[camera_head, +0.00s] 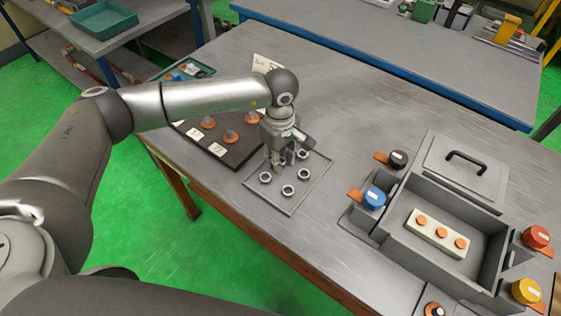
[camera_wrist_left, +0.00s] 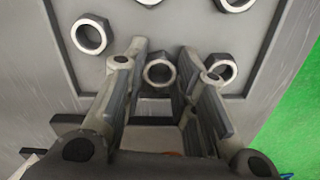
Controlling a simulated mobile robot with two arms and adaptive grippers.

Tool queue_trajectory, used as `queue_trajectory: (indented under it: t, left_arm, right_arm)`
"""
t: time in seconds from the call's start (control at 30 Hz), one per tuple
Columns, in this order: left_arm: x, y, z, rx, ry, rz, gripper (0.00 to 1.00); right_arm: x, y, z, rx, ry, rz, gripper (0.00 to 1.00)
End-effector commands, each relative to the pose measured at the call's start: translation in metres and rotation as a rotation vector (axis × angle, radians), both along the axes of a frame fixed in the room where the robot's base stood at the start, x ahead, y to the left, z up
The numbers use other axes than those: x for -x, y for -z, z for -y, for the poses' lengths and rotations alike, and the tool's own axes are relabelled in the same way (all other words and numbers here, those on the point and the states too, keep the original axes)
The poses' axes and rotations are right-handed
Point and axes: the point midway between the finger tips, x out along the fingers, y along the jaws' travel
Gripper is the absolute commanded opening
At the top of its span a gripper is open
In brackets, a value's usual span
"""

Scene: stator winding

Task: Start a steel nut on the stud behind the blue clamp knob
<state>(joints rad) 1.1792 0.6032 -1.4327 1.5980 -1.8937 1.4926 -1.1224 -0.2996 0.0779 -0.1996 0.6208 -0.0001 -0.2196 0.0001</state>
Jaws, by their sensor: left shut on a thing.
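Several steel nuts lie on a flat grey tray (camera_head: 284,210) on the workbench; one nut (camera_head: 288,190) sits near the tray's middle. My left gripper (camera_head: 280,166) points down at the tray's far left part. In the left wrist view its fingers (camera_wrist_left: 160,82) are shut on a steel nut (camera_wrist_left: 159,71) between their tips. The blue clamp knob (camera_head: 374,198) stands at the left side of a grey box, with an orange tab (camera_head: 356,195) beside it. I cannot make out the stud behind the knob. My right gripper is not in view.
The open grey box (camera_head: 395,240) holds a cream block with orange discs. Black (camera_head: 398,159), red (camera_head: 537,237) and yellow (camera_head: 526,291) knobs surround it, and a handled lid (camera_head: 465,170) lies behind. A dark board (camera_head: 232,150) is left of the tray. Bare bench separates tray and box.

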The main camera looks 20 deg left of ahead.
Motion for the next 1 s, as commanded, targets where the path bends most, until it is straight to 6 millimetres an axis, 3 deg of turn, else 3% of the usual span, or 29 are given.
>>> queue_trajectory:
  t: [1.0]
  left_arm:
    - [0.0,-0.083,0.0,0.001,0.0,0.002,0.07]
  right_arm:
    - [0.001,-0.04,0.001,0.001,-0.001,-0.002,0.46]
